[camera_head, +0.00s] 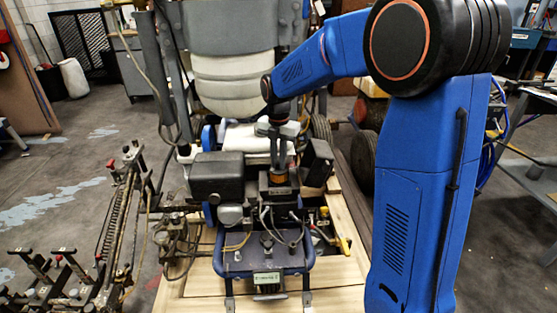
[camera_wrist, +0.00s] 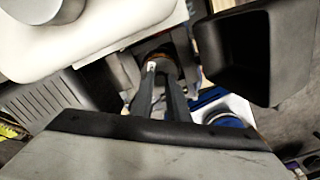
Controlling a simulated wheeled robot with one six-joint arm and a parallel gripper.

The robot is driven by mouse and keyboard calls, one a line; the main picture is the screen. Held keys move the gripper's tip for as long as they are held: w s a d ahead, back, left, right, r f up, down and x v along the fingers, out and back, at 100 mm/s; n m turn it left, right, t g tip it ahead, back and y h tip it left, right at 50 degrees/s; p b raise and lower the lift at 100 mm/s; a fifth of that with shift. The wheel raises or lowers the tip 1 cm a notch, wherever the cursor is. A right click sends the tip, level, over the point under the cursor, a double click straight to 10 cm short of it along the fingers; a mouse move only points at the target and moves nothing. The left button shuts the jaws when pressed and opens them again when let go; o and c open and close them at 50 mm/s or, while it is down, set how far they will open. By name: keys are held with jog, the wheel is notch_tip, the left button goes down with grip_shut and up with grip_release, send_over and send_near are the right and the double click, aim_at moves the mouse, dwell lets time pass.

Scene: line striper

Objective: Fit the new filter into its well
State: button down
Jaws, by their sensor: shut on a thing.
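My gripper (camera_head: 278,162) points down between the seat and the front deck of the striper. It is shut on the filter (camera_head: 279,174), an amber-orange cylinder with a dark upper part. The filter is upright, and its lower end meets a dark, square-edged housing (camera_head: 279,189) that appears to be the well. I cannot tell how deep the filter sits in it. In the wrist view my gripper's fingers (camera_wrist: 159,78) close toward a brownish rounded part (camera_wrist: 158,56), likely the filter, mostly hidden by the fingers.
A black box (camera_head: 217,177) stands left of the filter and a black open-sided bin (camera_head: 318,160) close on its right. The white seat cushion (camera_head: 256,137) is just behind. Hoses and a blue-framed deck (camera_head: 262,258) lie in front. A lever assembly (camera_head: 118,215) stands left.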

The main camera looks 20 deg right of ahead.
jog(key=shift+f, duration=0.9)
dwell(0.8)
jog(key=c, duration=1.3)
grip_release()
jog(key=shift+r, duration=3.45)
